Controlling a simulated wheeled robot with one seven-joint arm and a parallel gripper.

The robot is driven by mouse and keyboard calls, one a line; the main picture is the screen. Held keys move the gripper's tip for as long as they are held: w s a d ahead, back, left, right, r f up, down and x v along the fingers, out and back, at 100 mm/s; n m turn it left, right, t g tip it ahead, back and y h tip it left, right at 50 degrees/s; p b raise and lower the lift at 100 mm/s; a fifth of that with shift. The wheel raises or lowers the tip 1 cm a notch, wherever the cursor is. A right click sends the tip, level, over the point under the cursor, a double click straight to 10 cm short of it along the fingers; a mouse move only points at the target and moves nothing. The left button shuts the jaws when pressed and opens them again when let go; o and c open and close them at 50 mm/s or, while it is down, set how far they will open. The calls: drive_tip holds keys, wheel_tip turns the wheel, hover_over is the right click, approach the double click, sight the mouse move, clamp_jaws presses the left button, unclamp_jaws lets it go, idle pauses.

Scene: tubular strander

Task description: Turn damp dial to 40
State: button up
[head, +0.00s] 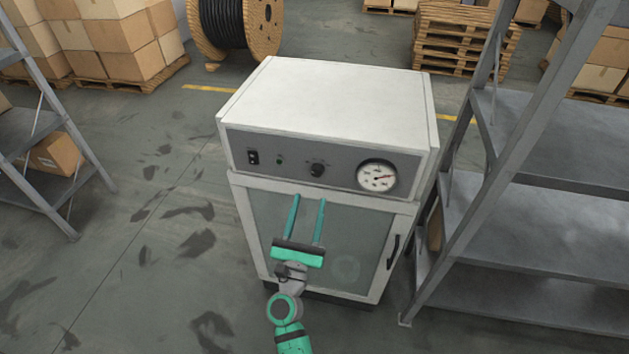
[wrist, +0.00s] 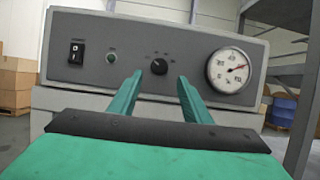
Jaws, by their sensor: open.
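The dial is a small black knob (head: 317,169) on the grey front panel of a white cabinet (head: 330,100), between a green lamp and a round gauge. It also shows in the wrist view (wrist: 159,66), with small marks around it too small to read. My gripper (head: 307,200) is open and empty, its two teal fingers pointing at the panel. In the wrist view the fingertips (wrist: 160,82) lie just below the knob, one to each side, apart from it. The gauge (head: 377,176) has a red needle pointing right and slightly up.
A black rocker switch (head: 253,157) and green lamp (head: 280,161) are left of the knob. The glass door (head: 335,235) below has a black handle (head: 392,252). Grey shelving (head: 560,220) stands close on the right. The floor (head: 130,240) at left is clear up to another shelf.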

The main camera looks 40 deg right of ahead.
sight(316, 175)
drive_tip(key=x, duration=0.7)
drive_tip(key=shift+w+d, duration=0.3)
drive_tip(key=c, duration=1)
